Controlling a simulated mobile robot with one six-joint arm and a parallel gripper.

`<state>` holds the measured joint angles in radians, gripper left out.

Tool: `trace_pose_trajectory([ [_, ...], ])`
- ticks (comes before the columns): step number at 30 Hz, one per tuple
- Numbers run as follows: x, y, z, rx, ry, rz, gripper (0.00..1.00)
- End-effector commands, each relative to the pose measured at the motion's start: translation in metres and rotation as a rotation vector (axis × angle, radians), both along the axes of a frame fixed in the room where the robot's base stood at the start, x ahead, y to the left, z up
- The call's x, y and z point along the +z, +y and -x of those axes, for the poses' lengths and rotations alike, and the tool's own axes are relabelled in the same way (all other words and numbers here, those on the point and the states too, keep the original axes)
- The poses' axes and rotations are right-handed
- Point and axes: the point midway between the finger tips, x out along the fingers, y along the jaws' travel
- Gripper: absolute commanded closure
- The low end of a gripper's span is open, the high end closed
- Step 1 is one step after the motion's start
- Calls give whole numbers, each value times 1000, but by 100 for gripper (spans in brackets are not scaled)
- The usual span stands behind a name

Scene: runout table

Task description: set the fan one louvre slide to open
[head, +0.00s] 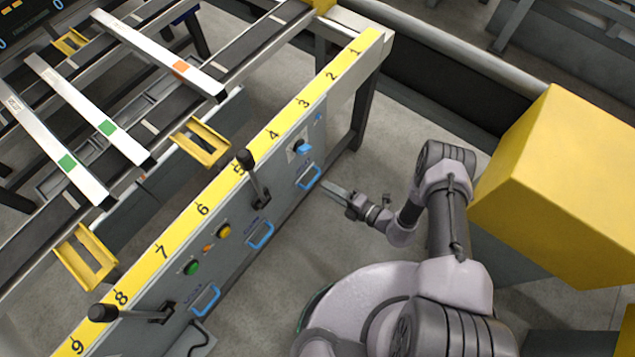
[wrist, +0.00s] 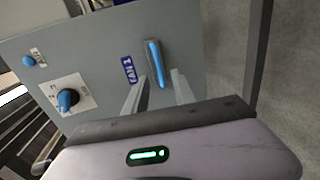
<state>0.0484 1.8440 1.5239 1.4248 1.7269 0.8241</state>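The fan one louvre slide has a blue handle (wrist: 155,62) on the grey panel, beside a blue "FAN 1" label (wrist: 128,70) in the wrist view. In the head view its handle (head: 309,176) is the farthest of 3 blue handles along the panel. My gripper (head: 328,187) is just off the panel, close to that handle. In the wrist view my gripper (wrist: 158,76) is open, its two fingers apart with the handle lying between them in the picture. Whether the fingers touch it, I cannot tell. The slide's open and shut marks are not readable.
A rotary knob (wrist: 68,100) and a blue button (wrist: 29,61) sit left of the handle. Black levers (head: 247,160) stick out from the panel. Green (head: 191,268) and yellow (head: 224,230) buttons lie nearer. A yellow block (head: 560,185) stands right of my arm.

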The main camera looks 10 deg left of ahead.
Motion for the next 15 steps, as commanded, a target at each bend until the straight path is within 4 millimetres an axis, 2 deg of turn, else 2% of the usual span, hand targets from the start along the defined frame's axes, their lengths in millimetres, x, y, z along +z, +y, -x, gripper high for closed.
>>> trace_pose_trajectory([
  [3, -9, 26, -10, 4, -2, 0, 69],
  [6, -12, 41, -16, 4, -2, 1, 69],
  [9, -13, 49, -20, 2, -1, 1, 69],
  [15, -12, 53, -22, -1, -2, 1, 69],
])
